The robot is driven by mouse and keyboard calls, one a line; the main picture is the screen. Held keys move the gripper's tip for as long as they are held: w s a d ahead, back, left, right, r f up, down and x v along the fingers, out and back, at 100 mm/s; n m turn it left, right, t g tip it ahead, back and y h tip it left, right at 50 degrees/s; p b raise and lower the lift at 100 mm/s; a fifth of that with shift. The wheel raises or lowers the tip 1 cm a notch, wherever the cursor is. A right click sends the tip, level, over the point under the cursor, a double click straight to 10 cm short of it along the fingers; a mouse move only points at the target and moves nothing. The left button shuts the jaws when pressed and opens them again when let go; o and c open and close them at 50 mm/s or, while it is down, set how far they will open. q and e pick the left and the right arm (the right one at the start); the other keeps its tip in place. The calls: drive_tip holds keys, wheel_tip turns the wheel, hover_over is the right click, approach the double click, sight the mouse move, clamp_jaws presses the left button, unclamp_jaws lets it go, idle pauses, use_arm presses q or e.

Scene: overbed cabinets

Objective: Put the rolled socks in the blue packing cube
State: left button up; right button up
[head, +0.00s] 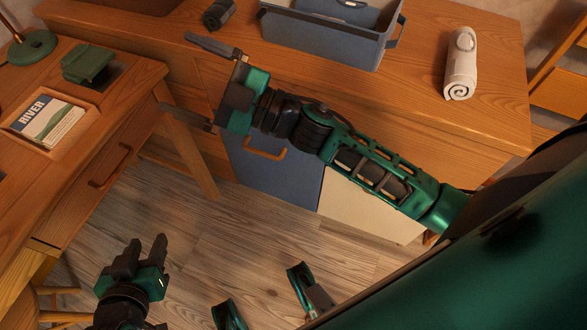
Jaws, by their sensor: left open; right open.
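A small dark grey roll (218,14), which looks like the rolled socks, lies on the wooden cabinet top near the top edge of the head view. The blue packing cube (322,42) looks like an open blue-grey box with side handles, on the same top to the right of the roll. Its inside is partly cut off by the picture edge. My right gripper (175,72) is open and empty, in front of the cabinet, below and left of the roll. My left gripper (147,241) is open and empty, low over the floor at the lower left, far from both.
A white rolled towel (461,62) lies at the right of the cabinet top (420,75). A desk (115,115) at left holds a book (47,122), a green folded item (88,62) and a lamp base (32,47). The cabinet's front edge lies below my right arm.

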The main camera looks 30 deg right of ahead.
drive_tip(key=s+d+f+m+t+h, duration=0.1)
drive_tip(key=d+f+m+t+h, duration=0.1)
drive_tip(key=d+f+m+h, duration=0.65)
drive_tip(key=s+d+f+m+g+h, duration=0.2)
drive_tip(key=s+f+m+g+h, duration=0.2)
drive_tip(key=s+f, duration=0.6)
wheel_tip(320, 180, down, 4)
drive_tip(key=shift+s+m+g, duration=0.25)
drive_tip(key=shift+m+g, duration=0.55)
drive_tip(key=shift+m, duration=0.05)
drive_tip(key=shift+h, duration=0.25)
use_arm(q)
drive_tip(key=shift+y, duration=0.5)
drive_tip(key=a+r+p, duration=0.1)
drive_tip(key=p, duration=0.2)
drive_tip(key=s+a+r+p, duration=0.1)
drive_tip(key=r+p, duration=0.1)
drive_tip(key=p, duration=0.1)
drive_tip(key=a+r+p, duration=0.1)
drive_tip(key=r+p, duration=0.1)
drive_tip(key=p, duration=0.1)
drive_tip(key=shift+s, duration=0.3)
use_arm(e)
wheel_tip(320, 180, up, 5)
drive_tip(key=s+d+h, duration=0.1)
drive_tip(key=d, duration=0.2)
drive_tip(key=shift+s, duration=0.25)
